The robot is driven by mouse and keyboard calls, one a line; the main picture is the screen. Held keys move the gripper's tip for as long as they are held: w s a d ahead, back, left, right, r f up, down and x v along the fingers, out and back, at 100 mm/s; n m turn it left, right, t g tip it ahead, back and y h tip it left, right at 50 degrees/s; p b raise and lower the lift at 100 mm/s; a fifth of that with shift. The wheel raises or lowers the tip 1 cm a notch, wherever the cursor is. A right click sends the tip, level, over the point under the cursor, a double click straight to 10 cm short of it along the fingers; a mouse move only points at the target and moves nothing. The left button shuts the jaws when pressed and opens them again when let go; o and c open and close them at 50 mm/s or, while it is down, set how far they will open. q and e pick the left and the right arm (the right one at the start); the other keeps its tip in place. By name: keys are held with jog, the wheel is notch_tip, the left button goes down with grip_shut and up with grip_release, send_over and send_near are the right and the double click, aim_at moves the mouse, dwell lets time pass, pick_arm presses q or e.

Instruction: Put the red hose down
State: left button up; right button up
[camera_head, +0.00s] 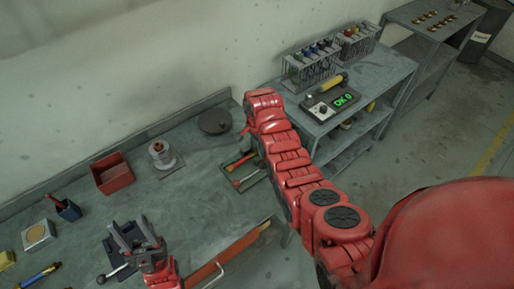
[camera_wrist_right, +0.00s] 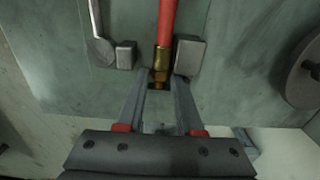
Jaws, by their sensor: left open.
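The red hose (camera_wrist_right: 167,20) runs up from my right gripper in the right wrist view. Its brass end fitting (camera_wrist_right: 161,62) sits between the fingertips. My right gripper (camera_wrist_right: 162,78) appears shut on this fitting, over the grey-green worktop. My left gripper (camera_head: 134,237) is open and empty above the front left of the bench, apart from the hose.
The workbench (camera_head: 195,195) carries a red bin (camera_head: 112,173), a metal flanged part (camera_head: 161,154), a dark round disc (camera_head: 214,121) and a shallow tray (camera_head: 262,174) holding tools.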

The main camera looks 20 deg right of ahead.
jog(key=o, duration=0.3)
jog(key=shift+o, duration=0.2)
